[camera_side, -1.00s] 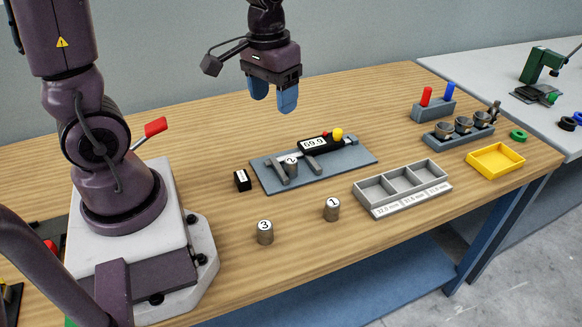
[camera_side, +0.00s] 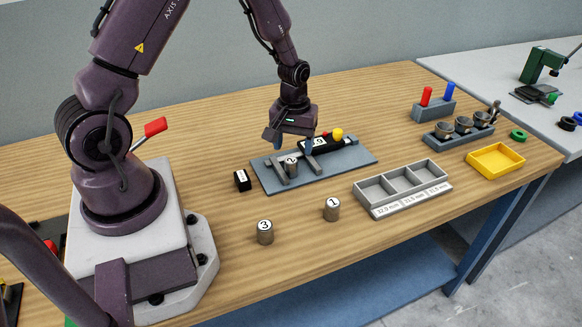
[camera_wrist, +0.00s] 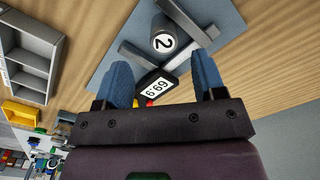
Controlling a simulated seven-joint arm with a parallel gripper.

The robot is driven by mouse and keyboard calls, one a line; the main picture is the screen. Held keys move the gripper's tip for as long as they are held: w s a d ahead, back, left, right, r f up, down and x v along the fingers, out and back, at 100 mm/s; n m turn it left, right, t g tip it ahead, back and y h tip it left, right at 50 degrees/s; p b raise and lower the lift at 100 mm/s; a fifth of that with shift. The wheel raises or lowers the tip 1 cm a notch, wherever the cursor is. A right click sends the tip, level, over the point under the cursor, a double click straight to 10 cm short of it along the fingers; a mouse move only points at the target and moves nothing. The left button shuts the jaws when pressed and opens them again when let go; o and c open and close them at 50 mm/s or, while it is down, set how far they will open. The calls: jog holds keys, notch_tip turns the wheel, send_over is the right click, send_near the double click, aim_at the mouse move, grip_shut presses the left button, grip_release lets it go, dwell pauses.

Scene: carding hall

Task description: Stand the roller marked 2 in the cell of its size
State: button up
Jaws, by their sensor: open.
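The roller marked 2 (camera_side: 291,166) stands upright between the jaws of a caliper (camera_side: 313,162) on a blue-grey plate (camera_side: 350,160). In the wrist view the roller (camera_wrist: 164,43) shows its 2 on top, and the caliper's display (camera_wrist: 156,90) reads 69.9. My gripper (camera_side: 290,146) is open and empty, above the caliper; in the wrist view its blue fingers (camera_wrist: 163,78) are spread, with the roller beyond their tips. The grey tray (camera_side: 360,187) has three empty cells, labelled about 32.0, 32.5 or 33.5 and 31.5 mm; the small print is hard to read.
Rollers marked 1 (camera_side: 332,209) and 3 (camera_side: 265,232) stand on the wood in front. A small black block (camera_side: 242,180) stands left of the plate. A yellow tray (camera_side: 495,161), a socket rack (camera_side: 458,133) and a peg holder (camera_side: 433,108) are at the right.

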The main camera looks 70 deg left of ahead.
aim_at(291, 160)
jog(key=shift+s+f, duration=0.15)
jog(key=shift+f, duration=1.25)
jog(key=shift+s+f, duration=0.15)
jog(key=shift+f, duration=1.2)
jog(key=shift+c, duration=0.5)
grip_shut()
jog(key=shift+r, duration=0.2)
